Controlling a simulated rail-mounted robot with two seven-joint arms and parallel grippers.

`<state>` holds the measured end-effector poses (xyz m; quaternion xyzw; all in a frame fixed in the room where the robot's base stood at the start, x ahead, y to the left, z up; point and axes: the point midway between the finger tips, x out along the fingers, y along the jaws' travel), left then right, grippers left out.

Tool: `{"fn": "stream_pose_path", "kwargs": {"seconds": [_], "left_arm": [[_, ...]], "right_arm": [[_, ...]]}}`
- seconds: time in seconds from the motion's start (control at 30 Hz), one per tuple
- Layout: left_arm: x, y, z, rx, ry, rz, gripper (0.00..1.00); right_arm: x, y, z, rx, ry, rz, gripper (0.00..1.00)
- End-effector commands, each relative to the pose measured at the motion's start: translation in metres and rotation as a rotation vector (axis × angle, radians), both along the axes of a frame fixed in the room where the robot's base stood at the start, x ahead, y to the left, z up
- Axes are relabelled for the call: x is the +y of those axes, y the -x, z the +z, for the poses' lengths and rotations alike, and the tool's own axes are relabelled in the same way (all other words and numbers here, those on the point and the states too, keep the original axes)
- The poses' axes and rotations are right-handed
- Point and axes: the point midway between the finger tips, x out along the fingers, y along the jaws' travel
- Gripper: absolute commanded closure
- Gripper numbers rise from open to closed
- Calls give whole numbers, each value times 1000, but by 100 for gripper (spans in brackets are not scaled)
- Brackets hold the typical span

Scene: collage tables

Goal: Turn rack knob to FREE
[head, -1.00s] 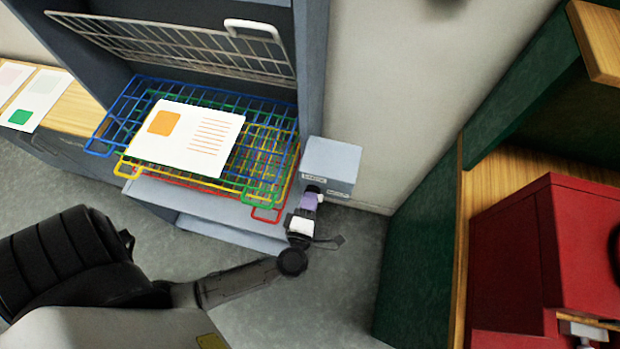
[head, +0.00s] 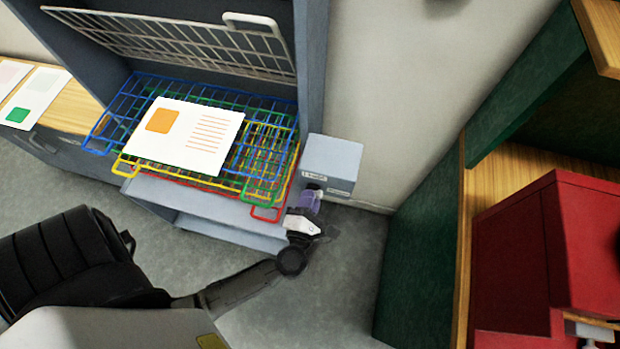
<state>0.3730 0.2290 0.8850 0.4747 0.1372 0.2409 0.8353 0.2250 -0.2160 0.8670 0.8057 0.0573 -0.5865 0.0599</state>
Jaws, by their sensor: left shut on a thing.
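The rack knob is on the front face of a grey box (head: 332,158) fixed at the right side of the rack cabinet. Small labels (head: 314,176) show on that face, too small to read. My left gripper (head: 309,199) reaches the front of the box from below and is shut on the knob. The fingers hide most of the knob, so its pointing direction cannot be told. The rack (head: 128,112) has coloured wire shelves in blue, green, yellow and red. My right gripper is not in view.
A white sheet (head: 185,137) with an orange square lies on the rack's upper shelf. A raised wire shelf (head: 180,45) tilts above it. A green panel (head: 425,235) and a red cabinet (head: 520,255) stand at the right. Grey floor lies between.

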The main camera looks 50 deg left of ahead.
Motion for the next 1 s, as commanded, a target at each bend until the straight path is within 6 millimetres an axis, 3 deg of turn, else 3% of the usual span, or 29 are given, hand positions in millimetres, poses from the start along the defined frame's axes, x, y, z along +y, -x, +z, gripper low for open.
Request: {"fn": "stream_pose_path", "kwargs": {"seconds": [1.0], "left_arm": [[0, 0, -1, -478, 755, 1, 100]], "right_arm": [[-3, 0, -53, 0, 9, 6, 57]]}}
